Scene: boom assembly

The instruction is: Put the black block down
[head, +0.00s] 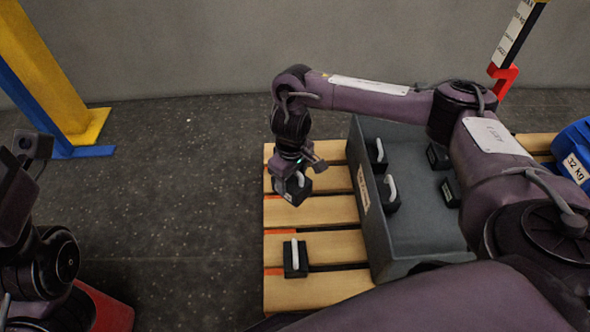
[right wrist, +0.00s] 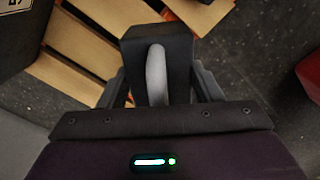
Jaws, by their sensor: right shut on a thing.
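My right gripper (head: 296,175) is shut on a black block (head: 297,190) with a pale handle on top. It holds the block over the left part of the wooden pallet (head: 312,212), in front of my arm. The gap beneath the block is hard to judge. In the right wrist view the held black block (right wrist: 180,50) sits between the two fingers, its pale handle (right wrist: 156,75) pointing toward my palm. My left arm shows at the left edge of the head view, but its gripper fingers do not show.
Another black block (head: 295,262) with a pale handle stands on the near left pallet boards. A grey crate (head: 367,215) to the right holds several similar blocks. A yellow and blue post (head: 45,75) stands at far left. A blue object (head: 573,150) marked 32 kg is at right.

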